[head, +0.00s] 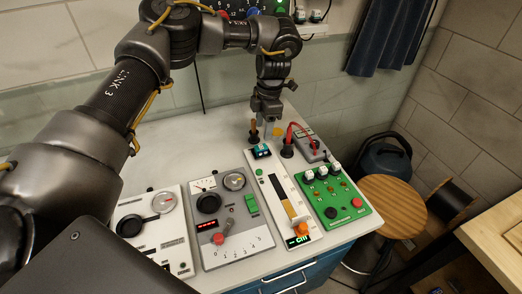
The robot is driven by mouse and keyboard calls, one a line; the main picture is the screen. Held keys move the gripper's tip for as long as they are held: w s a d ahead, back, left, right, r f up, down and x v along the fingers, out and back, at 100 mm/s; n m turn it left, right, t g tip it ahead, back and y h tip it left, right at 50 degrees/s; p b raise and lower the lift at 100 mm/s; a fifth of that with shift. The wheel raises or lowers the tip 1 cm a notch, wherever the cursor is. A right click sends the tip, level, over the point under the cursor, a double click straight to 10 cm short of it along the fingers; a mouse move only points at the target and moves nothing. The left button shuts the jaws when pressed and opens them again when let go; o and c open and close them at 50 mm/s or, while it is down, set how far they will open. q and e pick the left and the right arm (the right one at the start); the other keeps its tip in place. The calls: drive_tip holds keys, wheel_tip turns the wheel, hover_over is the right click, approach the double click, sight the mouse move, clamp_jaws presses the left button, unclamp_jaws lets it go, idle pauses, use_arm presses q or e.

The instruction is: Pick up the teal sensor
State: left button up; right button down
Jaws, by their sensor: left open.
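The teal sensor (262,152) is a small dark-teal block at the back end of the narrow white panel on the bench. My left gripper (266,133) points down just behind and above it in the picture, with its fingers open. The fingers are small here, and I cannot tell whether they touch the sensor. My right gripper is out of view.
The white panel (269,196) has a slider and an orange knob (302,229). A wooden stool (392,206) stands beyond the bench.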

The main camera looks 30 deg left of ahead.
sight(261, 147)
use_arm(q)
drive_tip(key=shift+w+a+f, duration=0.1)
drive_tip(key=shift+a+f, duration=0.1)
drive_tip(key=shift+f, duration=1)
drive_tip(key=shift+f+p, duration=0.15)
drive_tip(key=shift+p, duration=0.2)
drive_tip(key=f, duration=0.1)
drive_tip(key=f+p, duration=0.1)
drive_tip(key=f, duration=0.2)
drive_tip(key=shift+s+a+f+p, duration=0.1)
drive_tip(key=shift+s+f+p, duration=0.15)
drive_tip(key=shift+f+p, duration=0.15)
drive_tip(key=c, duration=1.1)
drive_tip(key=shift+c, duration=0.2)
